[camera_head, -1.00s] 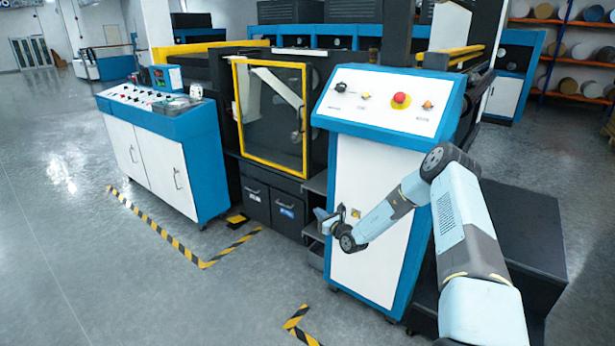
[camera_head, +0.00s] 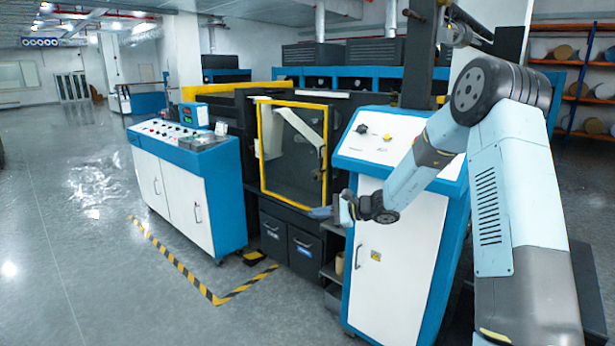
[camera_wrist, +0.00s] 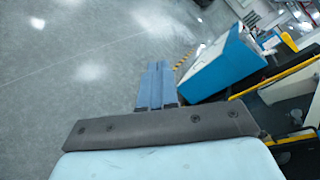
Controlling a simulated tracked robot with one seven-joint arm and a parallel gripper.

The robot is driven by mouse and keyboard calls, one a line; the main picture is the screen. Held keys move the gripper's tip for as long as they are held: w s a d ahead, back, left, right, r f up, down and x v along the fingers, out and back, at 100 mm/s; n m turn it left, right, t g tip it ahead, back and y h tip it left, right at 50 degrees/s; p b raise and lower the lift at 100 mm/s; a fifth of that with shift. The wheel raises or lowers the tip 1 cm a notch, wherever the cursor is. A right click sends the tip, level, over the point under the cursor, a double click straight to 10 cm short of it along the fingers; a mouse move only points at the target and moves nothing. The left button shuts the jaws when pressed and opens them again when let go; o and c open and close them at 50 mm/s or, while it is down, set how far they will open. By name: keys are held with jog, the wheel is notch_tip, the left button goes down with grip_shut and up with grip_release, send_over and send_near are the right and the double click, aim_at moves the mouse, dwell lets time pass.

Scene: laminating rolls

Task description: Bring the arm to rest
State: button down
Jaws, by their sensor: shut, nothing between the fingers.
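My gripper (camera_head: 322,212) is at the end of my light-blue arm (camera_head: 440,155), in front of the white and blue control cabinet in the head view. It points left, near the lower edge of the yellow-framed door. In the wrist view the two blue fingers of my gripper (camera_wrist: 156,86) lie side by side, shut, with nothing seen between them. The arm is bent at a dark elbow joint at the upper right and hides part of the cabinet's sloping panel.
The control cabinet (camera_head: 375,285) stands close behind my arm. The yellow-framed door (camera_head: 290,150) is left of it. A blue and white console (camera_head: 180,200) stands further left; it also shows in the wrist view (camera_wrist: 215,65). Black-yellow tape (camera_head: 185,270) marks the floor, which is open at the left.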

jog(key=s+r+n+g+h, duration=0.3)
jog(key=s+r+n, duration=0.3)
jog(key=s, duration=0.4)
jog(key=s+d+r+n+t+h, duration=0.1)
jog(key=s+d+r+h, duration=0.3)
jog(key=s, duration=0.6)
jog(key=s+d+r+n+t+h, duration=0.2)
jog(key=s+d+r+n+h, duration=0.1)
jog(key=s+d, duration=0.6)
jog(key=s+d+r+n+t+h, duration=0.1)
jog(key=s+d+r+h, duration=0.3)
jog(key=s, duration=0.9)
jog(key=d+r+n, duration=0.1)
jog(key=d, duration=0.2)
jog(key=shift+s+d+h, duration=0.15)
jog(key=shift+s+h, duration=0.05)
jog(key=shift+h, duration=0.1)
jog(key=c, duration=1.8)
grip_release()
jog(key=shift+r, duration=0.1)
jog(key=shift+c, duration=0.2)
